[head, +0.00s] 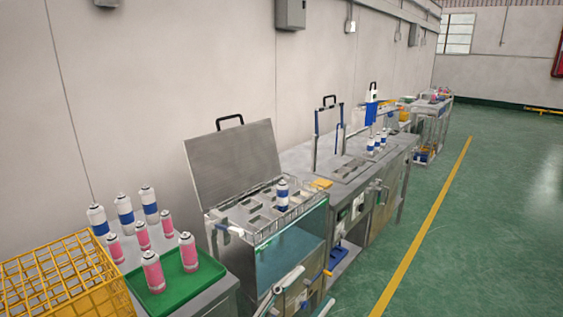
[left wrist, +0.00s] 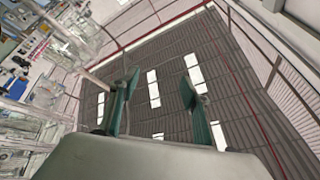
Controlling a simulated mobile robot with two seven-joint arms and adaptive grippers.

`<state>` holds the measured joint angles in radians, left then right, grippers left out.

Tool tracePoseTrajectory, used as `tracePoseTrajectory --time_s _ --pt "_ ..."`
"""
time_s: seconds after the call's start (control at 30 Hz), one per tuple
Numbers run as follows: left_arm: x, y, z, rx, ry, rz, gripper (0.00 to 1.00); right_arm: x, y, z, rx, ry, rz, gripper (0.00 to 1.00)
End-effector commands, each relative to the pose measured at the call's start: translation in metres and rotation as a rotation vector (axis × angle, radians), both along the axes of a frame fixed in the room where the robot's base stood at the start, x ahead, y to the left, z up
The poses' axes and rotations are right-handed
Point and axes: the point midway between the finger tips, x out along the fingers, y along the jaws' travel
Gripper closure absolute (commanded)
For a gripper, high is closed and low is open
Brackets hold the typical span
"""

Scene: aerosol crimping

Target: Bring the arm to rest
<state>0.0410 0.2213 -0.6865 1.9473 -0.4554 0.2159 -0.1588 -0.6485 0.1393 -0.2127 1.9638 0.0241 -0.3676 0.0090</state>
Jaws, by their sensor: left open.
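My left gripper (left wrist: 160,86) shows in the left wrist view with its two dark green fingers spread apart. It is open and nothing is between the fingers. That view looks up at a dark slatted ceiling with bright panels, so the gripper points upward, away from the cans. I cannot make out either gripper clearly in the head view. My right gripper is not in view.
A yellow wire crate (head: 62,277) and a green tray (head: 205,275) with pink cans stand at lower left, near blue-banded cans (head: 125,210). A metal tank's lid (head: 235,165) is raised; a blue-banded can (head: 282,194) stands there. Green floor (head: 475,225) is clear at right.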

Motion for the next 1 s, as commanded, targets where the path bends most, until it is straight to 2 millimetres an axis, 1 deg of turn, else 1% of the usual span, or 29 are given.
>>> tracePoseTrajectory --time_s 0.03,0.07,0.1,0.13,0.23,0.27,0.3,0.37,0.4,0.47,0.5,0.6,0.7,0.83,1.0 --pt "0.008 0.02 -0.032 -0.012 0.113 0.058 0.53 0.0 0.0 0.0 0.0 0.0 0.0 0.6" --pt "0.012 0.031 -0.049 -0.017 0.172 0.091 0.53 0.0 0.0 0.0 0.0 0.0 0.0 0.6" --pt "0.015 0.047 -0.072 -0.023 0.249 0.132 0.53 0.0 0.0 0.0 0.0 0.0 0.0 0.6" --pt "0.016 0.058 -0.089 -0.027 0.306 0.161 0.53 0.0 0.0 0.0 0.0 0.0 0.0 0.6" --pt "0.011 0.096 -0.148 -0.034 0.486 0.255 0.53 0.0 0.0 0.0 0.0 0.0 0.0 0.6" --pt "0.007 0.107 -0.165 -0.036 0.539 0.282 0.53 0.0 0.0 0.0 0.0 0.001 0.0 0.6" --pt "0.001 0.122 -0.188 -0.038 0.608 0.317 0.53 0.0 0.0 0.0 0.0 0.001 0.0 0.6" --pt "-0.012 0.144 -0.221 -0.04 0.706 0.367 0.53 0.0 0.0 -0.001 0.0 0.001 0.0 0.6" --pt "-0.022 0.158 -0.242 -0.041 0.772 0.4 0.53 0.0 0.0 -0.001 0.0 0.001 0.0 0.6" --pt "-0.04 0.178 -0.272 -0.038 0.862 0.447 0.53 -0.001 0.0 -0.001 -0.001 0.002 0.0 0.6" --pt "-0.052 0.191 -0.29 -0.038 0.919 0.474 0.53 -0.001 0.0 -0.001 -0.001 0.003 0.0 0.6" --pt "-0.082 0.217 -0.326 -0.036 1.037 0.534 0.53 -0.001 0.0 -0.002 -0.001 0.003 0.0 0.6" --pt "-0.105 0.235 -0.349 -0.034 1.117 0.575 0.53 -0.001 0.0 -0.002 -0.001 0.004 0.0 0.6" --pt "-0.121 0.247 -0.363 -0.034 1.17 0.602 0.53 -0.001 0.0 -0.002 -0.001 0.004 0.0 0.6" --pt "-0.123 0.248 -0.365 -0.032 1.176 0.605 0.53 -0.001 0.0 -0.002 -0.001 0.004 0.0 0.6"
